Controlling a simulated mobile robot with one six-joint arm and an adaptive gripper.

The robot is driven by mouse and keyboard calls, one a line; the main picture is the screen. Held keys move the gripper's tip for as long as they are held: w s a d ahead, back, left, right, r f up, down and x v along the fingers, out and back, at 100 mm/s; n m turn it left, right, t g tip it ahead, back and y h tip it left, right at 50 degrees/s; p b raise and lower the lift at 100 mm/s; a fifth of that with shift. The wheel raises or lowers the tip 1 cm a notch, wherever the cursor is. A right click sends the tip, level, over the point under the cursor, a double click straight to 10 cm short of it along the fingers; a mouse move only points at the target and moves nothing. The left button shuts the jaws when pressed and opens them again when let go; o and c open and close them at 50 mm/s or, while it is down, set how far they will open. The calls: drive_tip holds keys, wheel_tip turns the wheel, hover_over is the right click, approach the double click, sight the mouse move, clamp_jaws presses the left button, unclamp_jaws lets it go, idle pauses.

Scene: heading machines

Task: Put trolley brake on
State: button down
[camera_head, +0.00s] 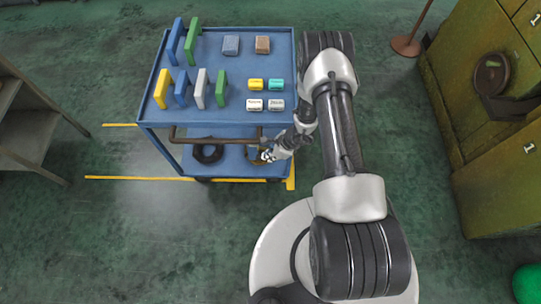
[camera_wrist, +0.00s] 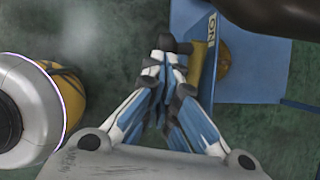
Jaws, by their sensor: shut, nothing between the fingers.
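The blue trolley (camera_head: 215,122) stands in the head view with blocks on its top tray and dark rings on its lower shelf. My gripper (camera_head: 266,156) is low at the trolley's near right corner. In the wrist view my gripper (camera_wrist: 172,46) has its fingers together and holds nothing. Just right of the fingertips is a blue plate (camera_wrist: 240,75) marked "ON", with a yellow piece (camera_wrist: 197,62) along its edge, which looks like the brake part. The fingers partly cover that piece, and I cannot tell whether they touch it.
A rounded orange part (camera_wrist: 223,60) shows beside the plate. A dark bar crosses the wrist view's upper right. Yellow floor lines (camera_head: 130,178) run by the trolley. A green cabinet (camera_head: 490,150) stands right and a grey shelf (camera_head: 30,120) left. Floor left of my base is clear.

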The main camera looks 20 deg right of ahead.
drive_tip(key=a+f+b, duration=0.2)
drive_tip(key=b, duration=0.1)
drive_tip(key=shift+w+f, duration=0.25)
drive_tip(key=shift+w, duration=0.1)
drive_tip(key=shift+r, duration=0.1)
wheel_tip(320, 180, up, 13)
drive_tip(key=s+d+p, duration=0.2)
drive_tip(key=p, duration=0.3)
drive_tip(key=shift+r, duration=0.15)
